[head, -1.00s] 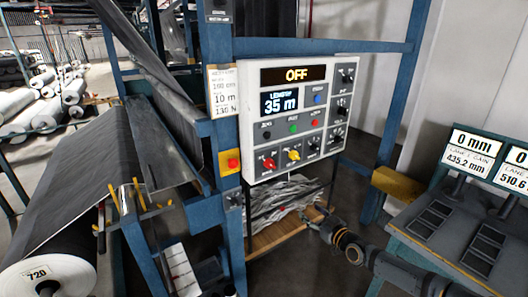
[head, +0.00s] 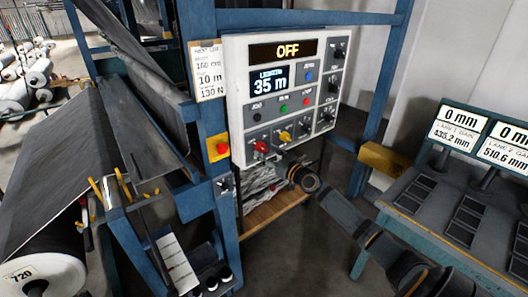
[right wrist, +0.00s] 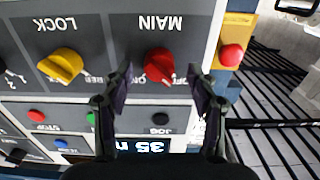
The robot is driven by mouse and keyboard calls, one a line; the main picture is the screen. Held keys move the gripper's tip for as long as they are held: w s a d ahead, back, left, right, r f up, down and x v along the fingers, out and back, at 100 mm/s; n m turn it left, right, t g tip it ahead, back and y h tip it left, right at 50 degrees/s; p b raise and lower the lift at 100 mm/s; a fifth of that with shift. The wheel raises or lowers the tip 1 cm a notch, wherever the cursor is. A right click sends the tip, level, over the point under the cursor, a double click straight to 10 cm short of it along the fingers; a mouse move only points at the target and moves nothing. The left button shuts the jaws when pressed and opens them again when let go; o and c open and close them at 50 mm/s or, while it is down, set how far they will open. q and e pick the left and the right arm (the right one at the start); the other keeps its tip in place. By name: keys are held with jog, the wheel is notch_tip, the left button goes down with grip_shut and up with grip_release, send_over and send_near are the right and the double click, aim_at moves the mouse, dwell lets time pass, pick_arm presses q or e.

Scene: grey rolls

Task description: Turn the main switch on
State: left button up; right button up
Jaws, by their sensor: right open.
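The white control panel (head: 233,90) stands on the blue frame, its top display (head: 287,51) reading OFF. The red main switch (head: 261,147) is a rotary knob at the panel's lower left; it also shows in the right wrist view (right wrist: 160,66), upside down under the label MAIN. My right gripper (head: 272,160) is close in front of it, coming from the lower right. In the right wrist view my open fingers (right wrist: 160,80) lie on either side of the red knob, with gaps; whether they touch the panel I cannot tell. My left gripper is out of view.
The yellow LOCK knob (right wrist: 60,66) sits beside the main switch. A red push button on a yellow plate (head: 217,147) is on the frame left of the panel. A desk with displays (head: 458,126) stands at right. A fabric roll (head: 45,276) is at left.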

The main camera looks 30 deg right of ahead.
jog(key=shift+w+r, duration=0.1)
jog(key=shift+w, duration=0.95)
jog(key=c, duration=1.2)
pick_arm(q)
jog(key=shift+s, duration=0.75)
